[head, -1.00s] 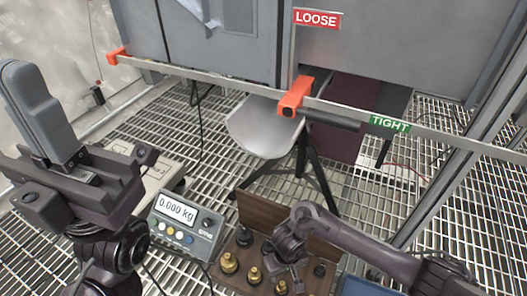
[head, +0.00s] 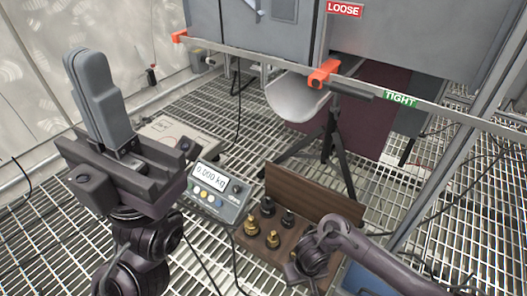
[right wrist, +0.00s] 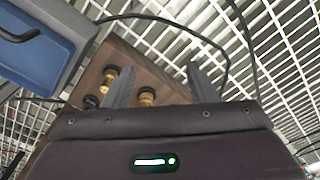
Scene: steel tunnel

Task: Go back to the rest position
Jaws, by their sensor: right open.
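My left gripper (head: 95,95) stands upright at the left of the head view, its two grey fingers together with nothing visible between them. My right arm (head: 345,245) comes in from the lower right of the head view, beside the wooden weight block; its fingers are not clear there. In the right wrist view my right gripper (right wrist: 160,68) is open, its two dark fingers apart and empty. The wooden block with brass and dark weights (right wrist: 146,97) shows behind and between them.
A scale display (head: 218,190) reads 0.000 kg, with its platform (head: 165,135) behind it. The weight block (head: 310,195) stands on the grating. A grey tray on a tripod (head: 295,98), a rail with orange clamps (head: 324,73) and a cabinet (head: 400,35) are further back. Cables cross the floor.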

